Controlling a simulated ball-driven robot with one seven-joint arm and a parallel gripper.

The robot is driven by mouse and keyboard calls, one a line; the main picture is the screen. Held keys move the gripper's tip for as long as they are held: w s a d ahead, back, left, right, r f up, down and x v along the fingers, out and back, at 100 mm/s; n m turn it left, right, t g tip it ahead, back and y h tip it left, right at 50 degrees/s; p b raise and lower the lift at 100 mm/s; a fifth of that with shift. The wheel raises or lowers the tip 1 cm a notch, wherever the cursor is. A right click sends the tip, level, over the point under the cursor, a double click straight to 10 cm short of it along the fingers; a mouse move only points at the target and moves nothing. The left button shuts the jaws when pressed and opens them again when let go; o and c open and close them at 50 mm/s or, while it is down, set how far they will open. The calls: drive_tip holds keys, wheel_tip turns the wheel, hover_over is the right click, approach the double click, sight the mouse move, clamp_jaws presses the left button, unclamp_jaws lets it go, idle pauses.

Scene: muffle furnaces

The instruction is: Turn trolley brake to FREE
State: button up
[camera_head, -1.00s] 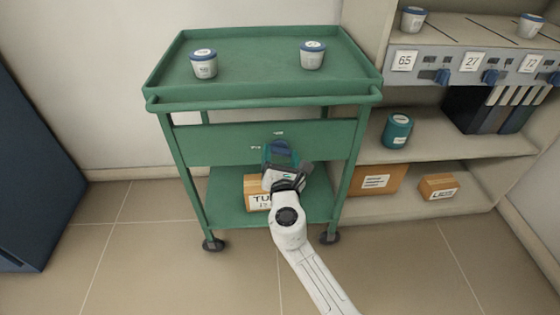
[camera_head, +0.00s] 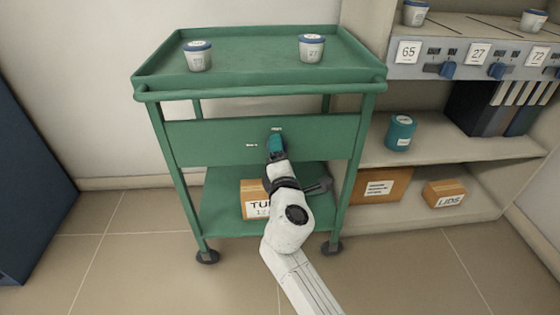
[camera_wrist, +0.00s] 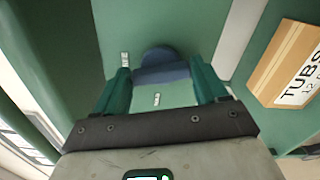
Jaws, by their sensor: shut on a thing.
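The green trolley (camera_head: 190,136) stands against the wall. Its front panel carries the blue brake knob, seen in the wrist view (camera_wrist: 160,67). Two small white labels sit by the knob, one above it (camera_head: 277,128) and one to its left (camera_head: 252,145); their words are too small to read. My gripper (camera_head: 276,143) is at the panel, its teal fingers shut on the knob, one on each side in the wrist view (camera_wrist: 162,82). In the head view the gripper hides most of the knob, and its pointing direction cannot be told.
Two lidded tubs (camera_head: 198,56) (camera_head: 312,48) stand on the trolley's top. A TUBS box (camera_head: 256,199) is on its lower shelf, beneath my wrist. Shelving with a teal jar (camera_head: 400,132) and a LIDS box (camera_head: 444,193) is at right. The floor in front is clear.

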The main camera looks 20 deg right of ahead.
drive_tip(key=shift+f+m+b, duration=0.2)
drive_tip(key=shift+m+b, duration=0.7)
drive_tip(key=shift+m, duration=0.6)
drive_tip(key=shift+d, duration=0.1)
drive_tip(key=o, duration=1.1)
drive_tip(key=shift+r, duration=0.1)
drive_tip(key=shift+c, duration=0.2)
drive_tip(key=p+v, duration=0.2)
drive_tip(key=v, duration=0.9)
drive_tip(key=shift+p, duration=0.35)
drive_tip(key=shift+w, duration=0.1)
